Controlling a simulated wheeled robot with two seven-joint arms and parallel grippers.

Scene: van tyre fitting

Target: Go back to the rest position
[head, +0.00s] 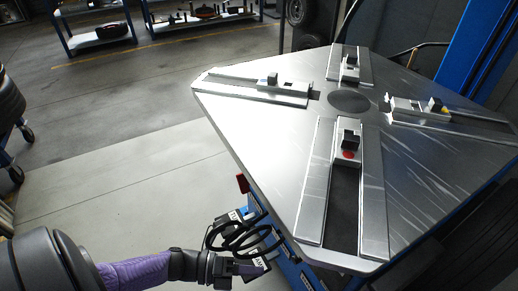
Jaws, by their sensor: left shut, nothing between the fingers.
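My left arm comes in from the lower left, with a purple sleeve on its forearm. My left gripper (260,265) is shut and empty. It is low in the picture, just left of the near side of the tyre changer's turntable (260,165) and its blue base. Black cable loops stand above the gripper and partly hide it. I cannot tell whether the gripper touches the machine. My right gripper is not in view.
The metal turntable carries several sliding clamps (347,150) and no wheel. Blue shelves (95,30) with parts stand at the back. Tyres (8,100) on a blue wheeled rack stand at the left edge. The floor between is clear.

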